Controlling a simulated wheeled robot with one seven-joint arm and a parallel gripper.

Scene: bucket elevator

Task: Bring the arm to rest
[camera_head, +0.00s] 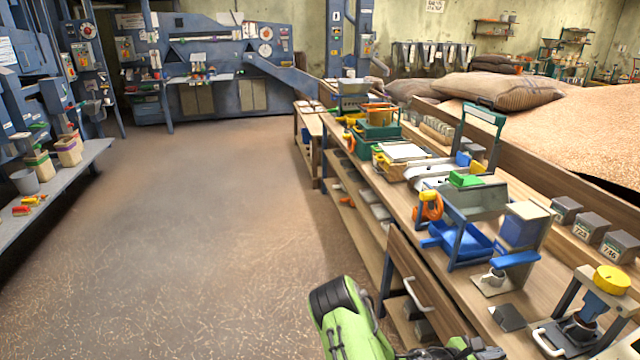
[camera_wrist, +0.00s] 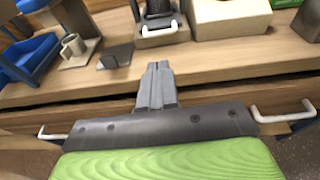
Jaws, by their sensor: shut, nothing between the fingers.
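My gripper (camera_wrist: 156,88) shows in the wrist view, its two grey fingers pressed together with nothing between them. It points at the front edge of the wooden workbench (camera_wrist: 220,60), and I cannot tell the exact gap to it. In the head view my green arm (camera_head: 350,318) stands low at the bottom middle, beside the front of the bench. The fingers are not visible in the head view.
The bench (camera_head: 390,215) carries a blue tray (camera_head: 462,240), a press with a yellow knob (camera_head: 612,279) and grey blocks (camera_head: 592,227). Bench handles (camera_head: 416,291) stick out near my arm. The floor (camera_head: 200,220) to the left is clear. A grey shelf (camera_head: 85,165) stands far left.

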